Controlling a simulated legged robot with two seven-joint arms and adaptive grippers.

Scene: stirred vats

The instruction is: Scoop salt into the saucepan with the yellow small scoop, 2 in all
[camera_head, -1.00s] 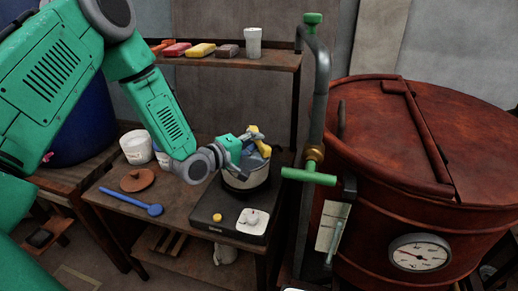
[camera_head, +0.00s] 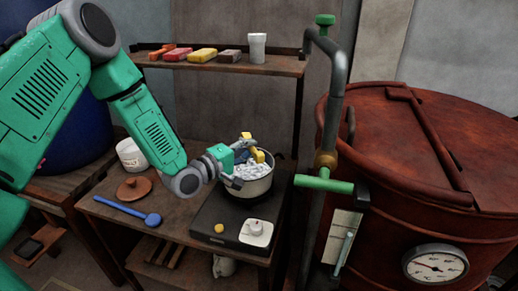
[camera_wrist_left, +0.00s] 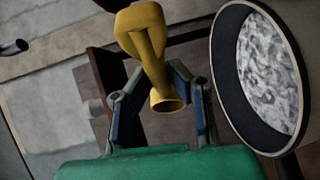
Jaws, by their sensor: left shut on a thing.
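My left gripper (camera_head: 243,162) is shut on the yellow small scoop (camera_head: 258,155) at the saucepan. In the left wrist view, the scoop (camera_wrist_left: 143,35) sits between the fingers (camera_wrist_left: 160,82), with a hollow round end toward the palm; I cannot tell whether it holds anything. The metal saucepan (camera_head: 250,190) has mottled grey-white contents (camera_head: 240,170); the wrist view shows its dark inner wall (camera_wrist_left: 228,75) and contents (camera_wrist_left: 268,75) at the right. A white tub (camera_head: 131,156) stands left of my arm; its contents cannot be made out. My right gripper is not in view.
The saucepan stands on a black cooker (camera_head: 217,215) with a knob (camera_head: 255,228). A blue spoon (camera_head: 125,211) and brown lid (camera_head: 134,188) lie on the bench at left. A pipe with green handle (camera_head: 324,184) and red vat (camera_head: 400,200) stand close at right.

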